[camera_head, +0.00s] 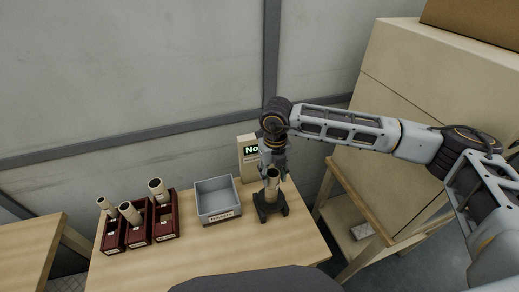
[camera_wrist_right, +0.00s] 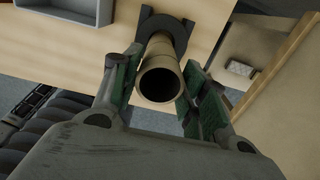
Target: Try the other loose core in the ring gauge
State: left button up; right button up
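A beige hollow core (camera_head: 272,180) stands upright in the dark ring gauge (camera_head: 271,211) at the right end of the table. In the right wrist view the core (camera_wrist_right: 161,70) points its open end at the camera, with the dark gauge (camera_wrist_right: 178,30) behind it. My right gripper (camera_head: 272,165) is above the gauge. Its two fingers (camera_wrist_right: 163,60) are spread on either side of the core, with narrow gaps showing. Other beige cores (camera_head: 157,187) stand tilted in dark red boxes (camera_head: 139,236) at the left. My left gripper is not in view.
A grey open bin (camera_head: 217,201) with a front label stands left of the gauge and looks empty. A beige display box (camera_head: 247,158) reading "No" stands behind the gauge. A large beige cabinet (camera_head: 400,120) is at the right. The table's front (camera_head: 200,255) is clear.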

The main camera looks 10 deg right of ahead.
jog(key=shift+c, duration=1)
jog(key=shift+r, duration=0.2)
notch_tip(320, 180, up, 10)
jog(key=p, duration=0.3)
jog(key=shift+r+p, duration=0.15)
jog(key=shift+p, duration=0.25)
dwell(1.8)
jog(key=shift+r, duration=0.15)
jog(key=shift+a, duration=0.1)
dwell(0.4)
